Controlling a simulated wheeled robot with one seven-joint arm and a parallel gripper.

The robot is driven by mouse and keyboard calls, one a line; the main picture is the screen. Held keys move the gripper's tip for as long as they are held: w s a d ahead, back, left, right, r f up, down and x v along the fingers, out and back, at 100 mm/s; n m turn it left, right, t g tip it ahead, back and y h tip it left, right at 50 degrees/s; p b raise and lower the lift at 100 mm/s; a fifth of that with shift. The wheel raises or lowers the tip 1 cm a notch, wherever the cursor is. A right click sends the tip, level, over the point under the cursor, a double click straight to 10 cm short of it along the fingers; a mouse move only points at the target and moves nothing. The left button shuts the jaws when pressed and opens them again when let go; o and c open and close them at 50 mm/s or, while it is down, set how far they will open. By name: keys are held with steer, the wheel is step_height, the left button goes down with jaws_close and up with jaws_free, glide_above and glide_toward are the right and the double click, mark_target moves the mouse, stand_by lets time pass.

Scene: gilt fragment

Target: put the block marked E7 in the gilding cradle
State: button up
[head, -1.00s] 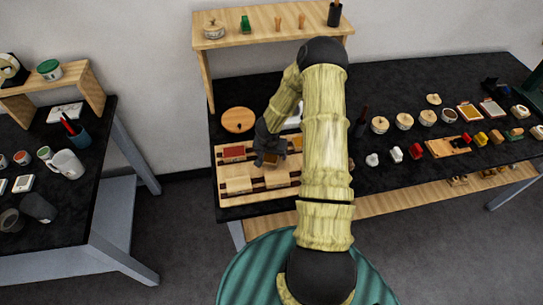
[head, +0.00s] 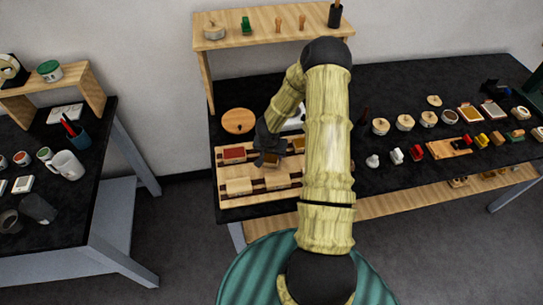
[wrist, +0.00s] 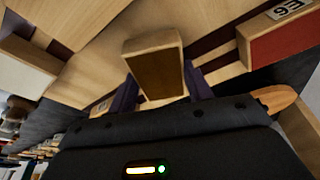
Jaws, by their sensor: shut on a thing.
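My gripper (wrist: 162,92) is shut on a wooden block (wrist: 156,72), with one dark purple finger on each side. The block has pale wood sides and a brown-gold face; no marking on it can be read. In the head view my gripper (head: 267,148) and this block (head: 272,159) are over a pale wooden board with dark strips (head: 250,201). A block with a red face (head: 233,153) sits at the board's left; it also shows in the wrist view (wrist: 288,40), near a small marked label (wrist: 289,9). I cannot tell for certain which part is the gilding cradle.
Pale blocks (head: 239,186) sit along the board's front. A round wooden disc (head: 238,120) lies behind it, and a raised wooden shelf (head: 262,41) stands at the back. Small pots and coloured items crowd the bench to the right. My arm hides part of the bench.

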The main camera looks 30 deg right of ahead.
mark_target(271, 156)
step_height(271, 156, up, 10)
steer(key=p, duration=0.2)
steer(key=shift+f, duration=0.1)
stand_by(0.4)
steer(key=s+a+f+n, duration=0.1)
steer(key=a+n, duration=0.1)
steer(key=a, duration=0.3)
steer(key=s+a+f+n+y+b, duration=0.1)
steer(key=a+n, duration=0.2)
steer(key=a, duration=0.2)
steer(key=s+a+f+n+b, duration=0.1)
steer(key=a+n, duration=0.1)
steer(key=a, duration=0.3)
steer(key=shift+s+a+f+n+t+y, duration=0.1)
steer(key=shift+s+f+n+t+y, duration=0.2)
steer(key=shift+f+n+y, duration=0.1)
